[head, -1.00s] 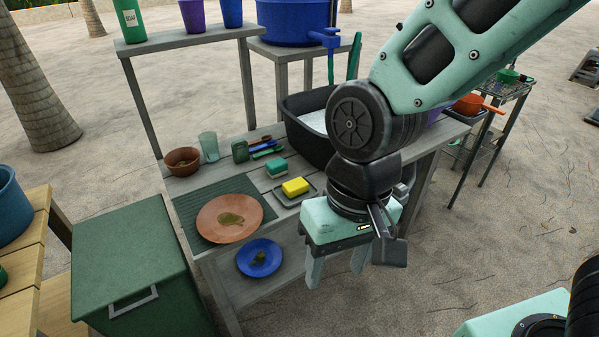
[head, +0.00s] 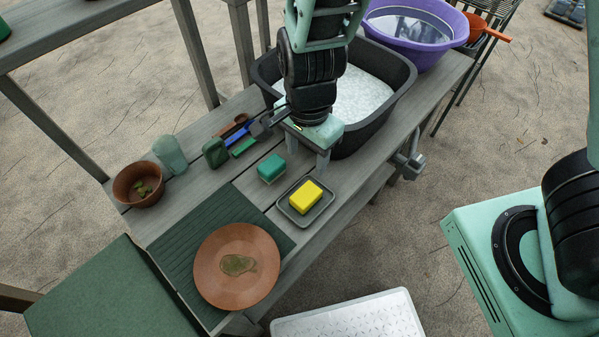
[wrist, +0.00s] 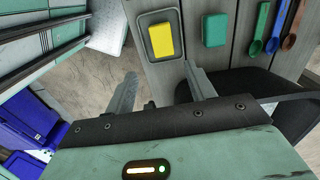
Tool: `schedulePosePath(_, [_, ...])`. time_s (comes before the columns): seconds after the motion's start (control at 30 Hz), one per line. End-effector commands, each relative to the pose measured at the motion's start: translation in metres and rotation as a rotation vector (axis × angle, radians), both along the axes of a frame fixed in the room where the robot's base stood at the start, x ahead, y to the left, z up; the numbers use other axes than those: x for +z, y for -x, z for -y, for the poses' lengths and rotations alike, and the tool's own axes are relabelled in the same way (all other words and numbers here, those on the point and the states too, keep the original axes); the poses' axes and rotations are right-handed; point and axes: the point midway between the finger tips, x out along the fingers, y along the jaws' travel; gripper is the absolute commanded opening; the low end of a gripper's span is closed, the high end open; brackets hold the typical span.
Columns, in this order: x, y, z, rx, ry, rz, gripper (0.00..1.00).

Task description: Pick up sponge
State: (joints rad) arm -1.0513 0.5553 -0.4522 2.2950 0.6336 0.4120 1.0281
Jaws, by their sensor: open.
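A yellow sponge-like block (head: 306,197) lies in a small grey tray (head: 328,204) near the bench's front edge; in the wrist view the yellow block (wrist: 161,41) is at the top middle. A teal block (head: 271,168) lies on the planks just left of the tray; the wrist view shows this teal block (wrist: 215,30) to the right. My gripper (head: 306,157) points down, open and empty, behind the tray and right of the teal block. In the wrist view the open fingers (wrist: 158,78) are apart from both blocks.
A black basin (head: 402,90) stands close behind my gripper. Spoons and a green bottle (head: 215,152) lie to the left, with a glass (head: 170,155) and brown bowl (head: 139,184). A brown plate (head: 215,285) sits on a green mat (head: 172,240).

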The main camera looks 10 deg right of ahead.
Motion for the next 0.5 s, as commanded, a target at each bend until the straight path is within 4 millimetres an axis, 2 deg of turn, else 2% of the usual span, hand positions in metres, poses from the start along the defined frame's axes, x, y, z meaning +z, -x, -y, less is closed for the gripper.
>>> schedulePosePath(0.17, [-0.015,-0.002,0.001,-0.021,0.007,0.004,0.55])
schedulePosePath(0.5, [-0.086,-0.002,0.002,-0.022,0.008,0.001,0.55])
